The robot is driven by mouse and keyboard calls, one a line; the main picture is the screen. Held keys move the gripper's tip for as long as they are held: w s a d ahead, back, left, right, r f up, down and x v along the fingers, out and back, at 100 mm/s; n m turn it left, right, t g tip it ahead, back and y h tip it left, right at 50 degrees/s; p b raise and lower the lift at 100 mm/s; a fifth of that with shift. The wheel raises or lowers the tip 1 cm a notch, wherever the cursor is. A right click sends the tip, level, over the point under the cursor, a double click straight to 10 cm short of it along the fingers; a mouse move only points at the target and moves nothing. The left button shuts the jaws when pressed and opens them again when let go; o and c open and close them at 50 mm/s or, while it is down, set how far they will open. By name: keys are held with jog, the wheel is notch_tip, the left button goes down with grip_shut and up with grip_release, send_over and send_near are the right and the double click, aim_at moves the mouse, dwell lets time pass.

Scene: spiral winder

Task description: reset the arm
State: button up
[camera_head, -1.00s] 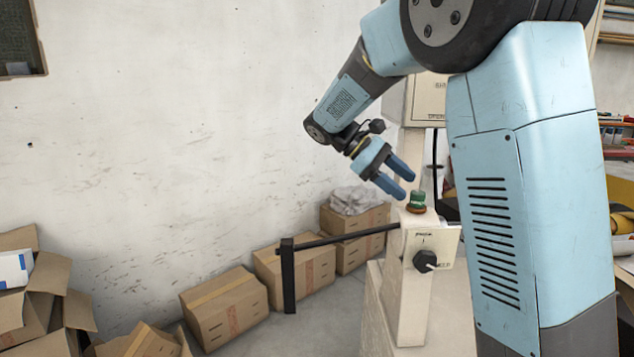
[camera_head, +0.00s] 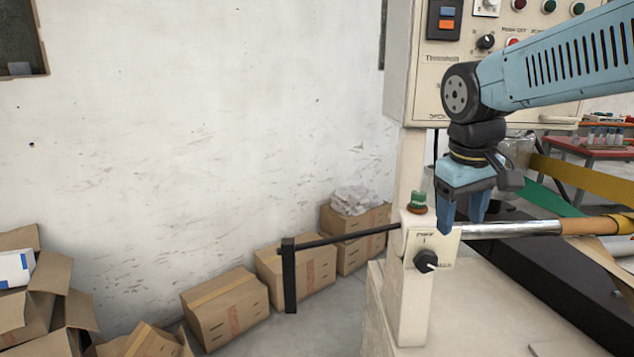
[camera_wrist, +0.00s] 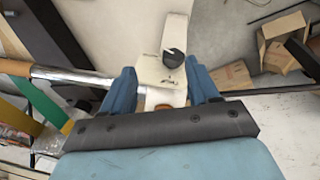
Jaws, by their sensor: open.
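My gripper (camera_head: 461,213) points down in the head view, with its two blue fingers apart and nothing between them. It hangs just in front of the small switch box (camera_head: 420,244), beside the green button (camera_head: 418,200) and above the black knob (camera_head: 426,261). In the wrist view my gripper (camera_wrist: 157,88) shows both blue fingers spread. The switch box (camera_wrist: 155,68) with its black knob (camera_wrist: 174,60) lies beyond the fingertips. I cannot tell whether a finger touches the box.
A metal shaft (camera_head: 510,229) runs right from the box to a brown roll (camera_head: 590,226). A control panel (camera_head: 425,75) stands behind my arm. A black bar (camera_head: 345,238) reaches left. Cardboard boxes (camera_head: 225,308) line the wall.

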jog(key=s+a+f+m+t+y, duration=0.1)
jog(key=s+m+t, duration=0.2)
jog(key=s, duration=0.4)
jog(key=shift+a+f+t, duration=0.15)
jog(key=shift+f+t, duration=0.15)
jog(key=shift+f, duration=0.1)
dwell(0.5)
